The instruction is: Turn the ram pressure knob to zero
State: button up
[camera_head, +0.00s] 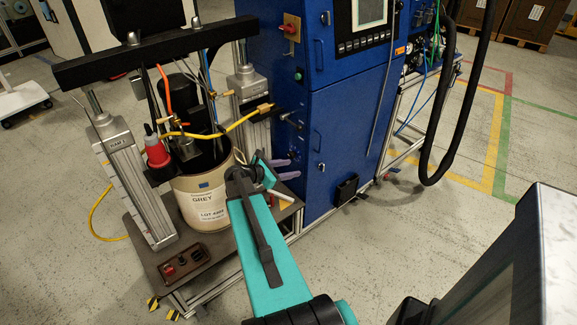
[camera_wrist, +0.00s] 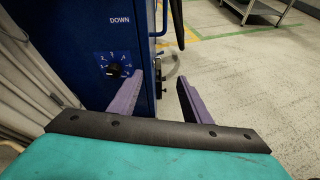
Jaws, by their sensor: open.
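The knob (camera_wrist: 115,70) is small, round and black, on a blue dial plate with white numbers, on the blue cabinet's side. In the wrist view it sits just left of my left finger, outside the gap between the fingers. Its pointer is too small to read surely. In the head view the knob (camera_head: 292,154) shows low on the cabinet, close to my fingers. My gripper (camera_wrist: 160,78) has two purple fingers spread wide apart with nothing between them. The gripper (camera_head: 284,168) also shows in the head view, in front of the cabinet's lower part. No contact with the knob is visible.
A blue cabinet (camera_head: 340,130) stands behind my gripper. A drum labelled GREY (camera_head: 203,205) stands on a low platform at left, between ram columns. A lever (camera_head: 290,118) sticks out above the knob. A thick black hose (camera_head: 455,135) hangs at right. Open floor lies at right.

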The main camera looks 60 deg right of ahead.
jog(key=shift+s+a+r, duration=0.1)
jog(key=shift+s+a, duration=0.45)
jog(key=shift+a, duration=0.15)
jog(key=shift+s+a+r, duration=0.1)
jog(key=shift+s+a, duration=0.4)
jog(key=shift+a, duration=0.2)
jog(key=w+a+f+m+t+y, duration=0.1)
jog(key=a+f+m+y, duration=0.2)
jog(key=a+f, duration=0.85)
jog(key=w+a+f+m+y, duration=0.1)
jog(key=a+f+m+y, duration=0.15)
jog(key=a+f, duration=0.85)
jog(key=s+a+f+m+y, duration=0.2)
jog(key=s+a, duration=0.2)
jog(key=a, duration=0.7)
jog(key=s+a+f+m+g+y, duration=0.1)
jog(key=s+a+f+m+y, duration=0.1)
jog(key=a, duration=0.9)
jog(key=s+a+f+m+y, duration=0.2)
jog(key=s+a, duration=0.4)
jog(key=a, duration=0.5)
jog(key=shift+s+f+m+g+y, duration=0.2)
jog(key=shift+f+m+g+y, duration=0.2)
jog(key=shift+f+y, duration=0.25)
